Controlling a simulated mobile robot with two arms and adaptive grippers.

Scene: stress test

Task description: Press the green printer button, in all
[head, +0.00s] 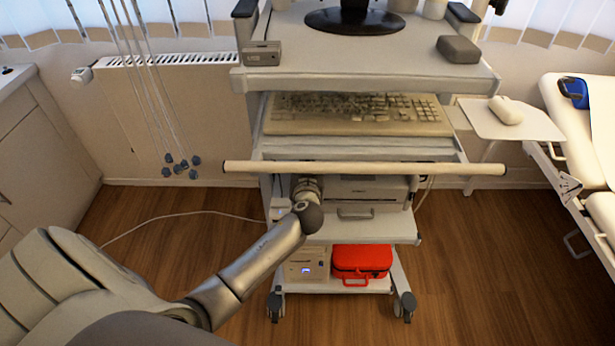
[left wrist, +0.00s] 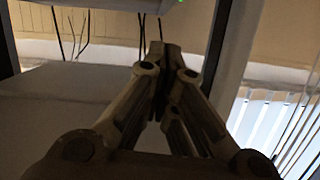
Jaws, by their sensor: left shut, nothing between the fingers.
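The printer (head: 365,188) is a grey-white box on the middle shelf of the cart, under the keyboard shelf. My left arm reaches in from the left, and its wrist is at the printer's left front side. The left gripper (left wrist: 163,50) is shut and empty in the left wrist view. In the head view it is mostly hidden by my wrist. A small green light or button (left wrist: 181,2) shows at the top edge of the left wrist view, on a pale housing above and slightly right of the fingertips. They look apart from it. My right gripper is not in view.
A long pale bar (head: 365,168) crosses the cart's front just above the printer. A keyboard (head: 355,112) lies on the shelf above. A red case (head: 362,261) sits on the bottom shelf. A mouse (head: 506,109) rests on a side tray. The floor in front is clear.

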